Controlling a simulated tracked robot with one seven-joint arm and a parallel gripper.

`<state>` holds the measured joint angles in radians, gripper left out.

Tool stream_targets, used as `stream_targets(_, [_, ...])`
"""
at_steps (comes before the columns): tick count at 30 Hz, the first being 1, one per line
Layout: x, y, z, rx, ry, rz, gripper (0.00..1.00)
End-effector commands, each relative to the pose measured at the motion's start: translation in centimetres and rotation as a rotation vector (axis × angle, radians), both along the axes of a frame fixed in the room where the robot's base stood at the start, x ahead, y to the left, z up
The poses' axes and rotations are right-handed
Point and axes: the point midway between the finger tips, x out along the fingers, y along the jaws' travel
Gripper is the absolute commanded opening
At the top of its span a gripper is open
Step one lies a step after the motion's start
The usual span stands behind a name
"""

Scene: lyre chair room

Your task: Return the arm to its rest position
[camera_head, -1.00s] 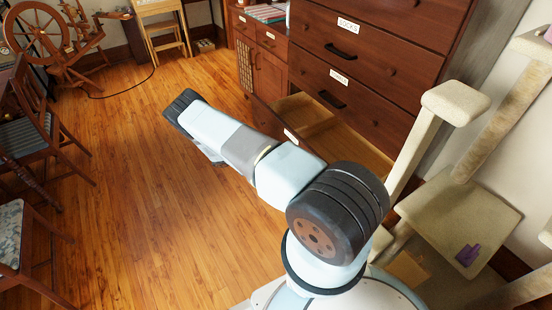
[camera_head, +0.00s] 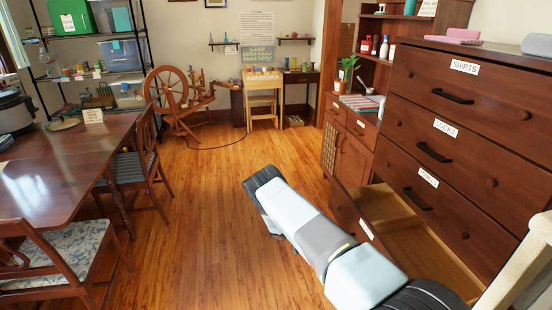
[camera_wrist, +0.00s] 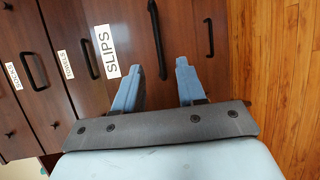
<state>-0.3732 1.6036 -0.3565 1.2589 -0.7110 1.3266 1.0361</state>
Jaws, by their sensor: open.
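My arm (camera_head: 318,236) reaches forward over the floor from the lower right of the head view; my gripper is not distinguishable there. In the wrist view my gripper (camera_wrist: 157,78) is open, with two pale blue fingers apart and nothing between them. Whether a finger touches the dresser cannot be told. In the head view the wooden dresser (camera_head: 480,120) stands at the right, and a low drawer (camera_head: 425,248) is pulled out beside my arm.
A table (camera_head: 60,165) and chairs (camera_head: 150,168) stand at the left. A spinning wheel (camera_head: 172,100) is at the back. A pale cat-tree post (camera_head: 520,265) is at the lower right. The wooden floor (camera_head: 190,230) between is clear.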

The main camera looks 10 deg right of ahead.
Motion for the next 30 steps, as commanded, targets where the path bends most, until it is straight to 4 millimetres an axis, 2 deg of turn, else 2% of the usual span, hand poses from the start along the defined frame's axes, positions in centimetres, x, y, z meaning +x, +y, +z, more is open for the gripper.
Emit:
stream_targets(5, [1.1, 0.4, 3.1, 0.05, -0.016, -0.03, 0.4])
stream_targets(15, [2.8, 1.6, 13.3, 0.234, -0.056, -0.113, 0.4])
stream_targets(23, [2.9, 2.4, 21.2, 0.381, -0.093, -0.151, 0.4])
stream_targets(30, [2.1, 2.9, 28.3, 0.517, -0.133, -0.165, 0.4])
